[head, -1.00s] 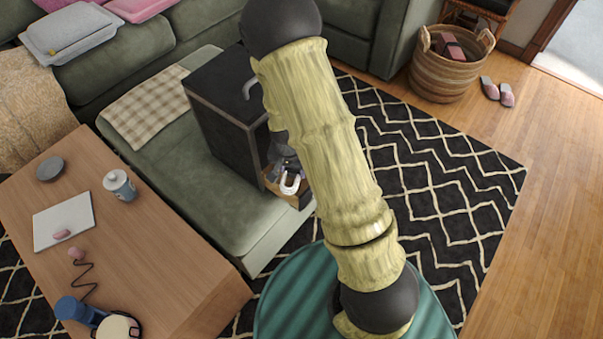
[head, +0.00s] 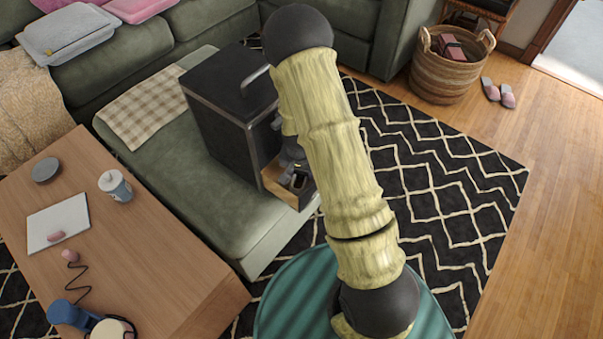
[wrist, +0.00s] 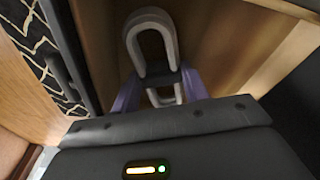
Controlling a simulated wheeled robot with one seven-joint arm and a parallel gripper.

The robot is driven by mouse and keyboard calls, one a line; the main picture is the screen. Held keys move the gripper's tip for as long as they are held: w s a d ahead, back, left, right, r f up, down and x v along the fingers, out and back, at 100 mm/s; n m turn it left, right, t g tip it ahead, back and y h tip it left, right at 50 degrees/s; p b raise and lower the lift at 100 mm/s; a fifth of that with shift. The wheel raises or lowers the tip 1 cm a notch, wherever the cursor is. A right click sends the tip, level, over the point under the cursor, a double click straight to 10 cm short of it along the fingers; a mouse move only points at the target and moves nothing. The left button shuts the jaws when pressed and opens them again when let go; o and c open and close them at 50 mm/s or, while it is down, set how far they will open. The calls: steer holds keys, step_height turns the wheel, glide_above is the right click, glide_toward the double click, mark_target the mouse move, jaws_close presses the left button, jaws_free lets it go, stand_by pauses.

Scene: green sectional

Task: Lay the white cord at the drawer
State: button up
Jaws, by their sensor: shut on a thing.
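The white cord (wrist: 148,32) is a thick pale loop in the wrist view. My gripper (wrist: 160,80) has purple fingers on both sides of the cord and is shut on it. The loop stands out past the fingertips, over the brown wooden inside of the open drawer (wrist: 235,45). I cannot tell whether the cord touches the drawer floor. In the head view the drawer (head: 276,186) sticks out low from the dark cabinet (head: 222,112). There my gripper (head: 296,176) is at the drawer, partly hidden by my arm, and the cord is hard to make out.
The cabinet stands on the green sofa seat (head: 190,180), with a curved handle on it. A wooden table (head: 150,250) at the left holds a cup, a white pad and a blue lamp-like object. A woven basket (head: 447,75) stands far right. The patterned rug (head: 450,190) is clear.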

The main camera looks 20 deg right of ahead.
mark_target(301, 176)
steer(key=shift+f, duration=0.35)
steer(key=shift+s, duration=0.1)
steer(key=shift+f, duration=0.1)
steer(key=o, duration=0.7)
steer(key=shift+s+a+r+p, duration=0.15)
steer(key=shift+r+p, duration=0.2)
steer(key=shift+r, duration=0.95)
steer(key=shift+s+a+r+p, duration=0.15)
steer(key=shift+r+p, duration=0.2)
steer(key=shift+r, duration=0.9)
steer(key=shift+s+r+p, duration=0.15)
steer(key=shift+r+p, duration=0.2)
steer(key=shift+r, duration=0.95)
